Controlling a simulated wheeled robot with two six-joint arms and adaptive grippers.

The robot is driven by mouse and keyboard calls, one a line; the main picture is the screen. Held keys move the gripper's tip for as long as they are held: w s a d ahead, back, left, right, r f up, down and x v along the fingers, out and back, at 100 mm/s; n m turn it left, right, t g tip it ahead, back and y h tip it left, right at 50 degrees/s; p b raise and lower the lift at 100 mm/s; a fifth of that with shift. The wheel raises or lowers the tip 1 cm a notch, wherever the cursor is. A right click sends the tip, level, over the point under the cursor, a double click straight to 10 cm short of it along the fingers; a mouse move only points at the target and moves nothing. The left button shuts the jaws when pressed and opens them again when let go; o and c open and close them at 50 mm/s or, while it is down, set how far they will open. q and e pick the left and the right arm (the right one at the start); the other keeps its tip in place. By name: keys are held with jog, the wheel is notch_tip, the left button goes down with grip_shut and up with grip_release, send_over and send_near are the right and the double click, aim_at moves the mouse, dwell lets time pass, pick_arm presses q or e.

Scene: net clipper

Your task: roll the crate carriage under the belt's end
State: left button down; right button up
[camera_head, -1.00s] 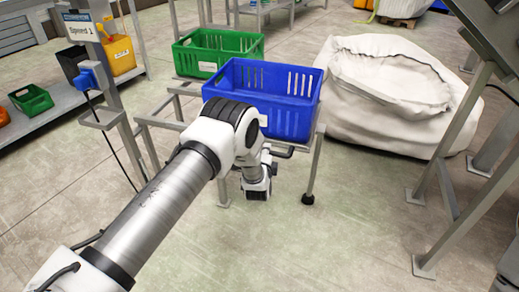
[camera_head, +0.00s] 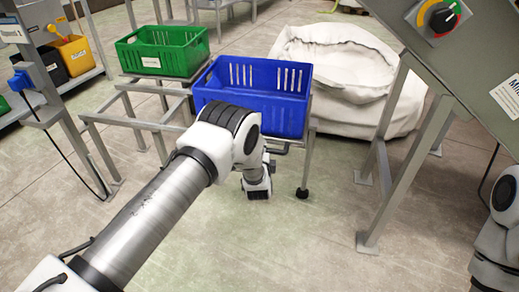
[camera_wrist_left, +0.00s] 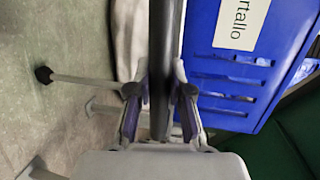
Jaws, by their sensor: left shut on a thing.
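The blue crate (camera_head: 252,100) sits on the grey metal carriage (camera_head: 310,150), which has a black wheel at the foot of its visible front leg.
A green crate (camera_head: 162,52) stands on a grey stand (camera_head: 120,125) left of the carriage. A big white sack (camera_head: 345,75) lies behind the carriage and belt legs. The belt's front leg (camera_head: 375,205) stands on the floor. The floor in front is clear.

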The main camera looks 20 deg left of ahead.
pick_arm(q)
jog(key=shift+d, duration=0.45)
pick_arm(e)
jog(key=shift+w+d, duration=0.1)
jog(key=shift+d, duration=0.25)
pick_arm(q)
jog(key=c, duration=1.3)
grip_release()
jog(key=shift+w+d, duration=0.1)
jog(key=shift+o, duration=1.2)
jog(key=shift+d, duration=0.15)
pick_arm(e)
jog(key=shift+d, duration=0.1)
pick_arm(q)
jog(key=shift+s, duration=0.25)
jog(key=v, duration=1.1)
jog(key=shift+s, duration=0.2)
